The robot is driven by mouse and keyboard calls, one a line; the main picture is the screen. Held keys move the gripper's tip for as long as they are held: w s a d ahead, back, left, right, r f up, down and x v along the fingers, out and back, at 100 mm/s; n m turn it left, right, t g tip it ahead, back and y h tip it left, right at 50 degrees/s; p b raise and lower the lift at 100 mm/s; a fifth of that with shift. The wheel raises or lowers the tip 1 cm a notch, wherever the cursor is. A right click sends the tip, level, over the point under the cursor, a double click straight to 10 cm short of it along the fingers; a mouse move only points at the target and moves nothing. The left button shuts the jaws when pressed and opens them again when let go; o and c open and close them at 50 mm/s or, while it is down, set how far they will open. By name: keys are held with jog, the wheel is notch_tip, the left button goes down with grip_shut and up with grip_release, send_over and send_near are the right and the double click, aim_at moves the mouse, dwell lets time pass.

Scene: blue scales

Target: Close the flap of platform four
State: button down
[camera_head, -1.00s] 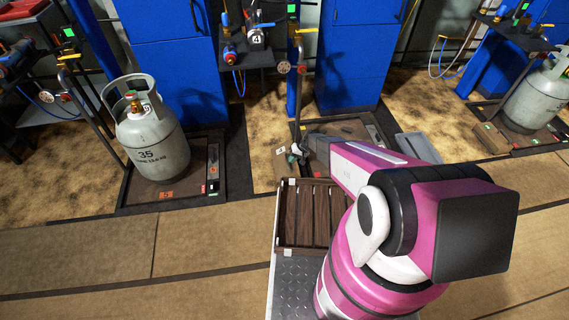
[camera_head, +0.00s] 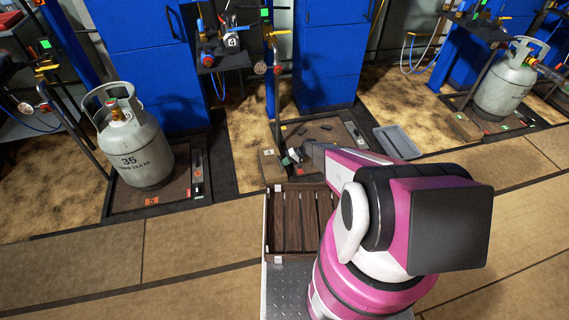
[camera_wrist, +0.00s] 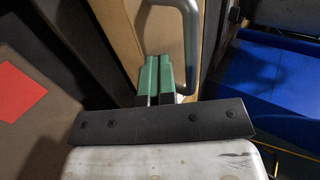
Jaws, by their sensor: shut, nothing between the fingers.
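Platform four (camera_head: 318,132) is the low brown plate in a dark frame below the blue cabinet, beneath the unit marked 4 (camera_head: 232,40). Several small dark pieces lie on it. A dark strip with a pale part (camera_head: 355,134) runs along its right side. I cannot tell clearly which part is the flap. My gripper (camera_head: 293,157) is at the platform's front-left corner. In the wrist view its green fingertips (camera_wrist: 152,78) are together and empty. A curved grey metal bar (camera_wrist: 191,40) stands close beside them; contact is unclear. A red square (camera_wrist: 18,92) shows on a brown surface at left.
A tan box (camera_head: 270,166) stands left of my gripper. A brown slatted crate (camera_head: 283,222) lies in front. A grey tray (camera_head: 397,142) is right of the platform. Gas cylinders stand at left (camera_head: 140,155) and right (camera_head: 503,88).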

jog(key=shift+d+f, duration=0.15)
jog(key=shift+f, duration=0.2)
jog(key=a+r+v, duration=0.1)
jog(key=v, duration=1.1)
jog(key=s+d+r+m+h, duration=0.1)
jog(key=s+d+r+h, duration=0.1)
jog(key=s+r, duration=0.7)
jog(key=s+d+r+m+t+h, duration=0.1)
jog(key=s+d+r+h, duration=0.2)
jog(key=s+r, duration=0.7)
jog(key=s+d+r+t+h, duration=0.1)
jog(key=s+d+r+h, duration=0.2)
jog(key=s+r, duration=0.7)
notch_tip(320, 180, up, 13)
jog(key=h, duration=0.2)
jog(key=shift+f+m+h, duration=0.2)
jog(key=shift+m+h, duration=0.1)
jog(key=shift+m, duration=0.1)
